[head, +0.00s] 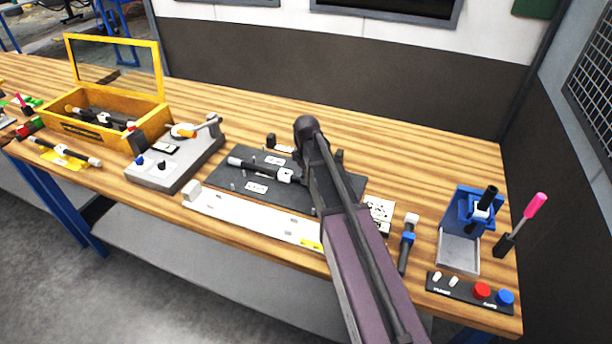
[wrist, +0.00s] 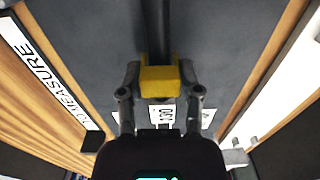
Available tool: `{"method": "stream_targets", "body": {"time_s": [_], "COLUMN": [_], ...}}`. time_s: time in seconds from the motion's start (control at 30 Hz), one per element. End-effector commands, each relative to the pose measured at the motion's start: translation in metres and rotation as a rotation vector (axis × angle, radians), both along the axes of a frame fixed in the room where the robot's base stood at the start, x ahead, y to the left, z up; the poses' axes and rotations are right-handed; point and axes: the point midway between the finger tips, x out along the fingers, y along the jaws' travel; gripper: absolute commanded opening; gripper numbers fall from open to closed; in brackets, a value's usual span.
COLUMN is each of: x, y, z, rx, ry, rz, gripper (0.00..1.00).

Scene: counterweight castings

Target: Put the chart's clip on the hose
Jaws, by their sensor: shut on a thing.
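My gripper (wrist: 158,88) is shut on a yellow clip (wrist: 158,80), with one finger on each side of it. A black hose (wrist: 157,28) runs up the wrist view from the clip. I cannot tell whether the clip is around the hose or just over it. In the head view, the black hose (head: 243,163) with a white fitting (head: 286,174) lies on the dark mat (head: 240,182). My arm hides the gripper and clip there. A white card with dark marks (head: 381,211), perhaps the chart, lies right of my arm; its details are too small to read.
A grey fixture (head: 172,172) and open yellow box (head: 150,118) stand left. A white strip (head: 250,217) lies along the front. A black part with a blue collar (head: 407,246), a blue stand (head: 464,212) and a button panel (head: 465,291) are right. The back of the table is clear.

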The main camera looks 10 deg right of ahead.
Motion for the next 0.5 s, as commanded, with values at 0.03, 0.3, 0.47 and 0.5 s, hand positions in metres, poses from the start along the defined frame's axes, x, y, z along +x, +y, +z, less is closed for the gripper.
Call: {"method": "stream_targets", "body": {"time_s": [0.03,0.3,0.47,0.5], "x": [0.0000,0.0000,0.0000,0.0000], "y": [0.0000,0.0000,0.0000,0.0000], "z": [-0.0011,-0.0040,-0.0057,-0.0061], "rx": [0.000,0.000,0.000,0.000], "ry": [0.000,0.000,0.000,0.000], "rz": [0.000,0.000,0.000,0.000], "gripper": [0.26,0.26,0.26,0.26]}}
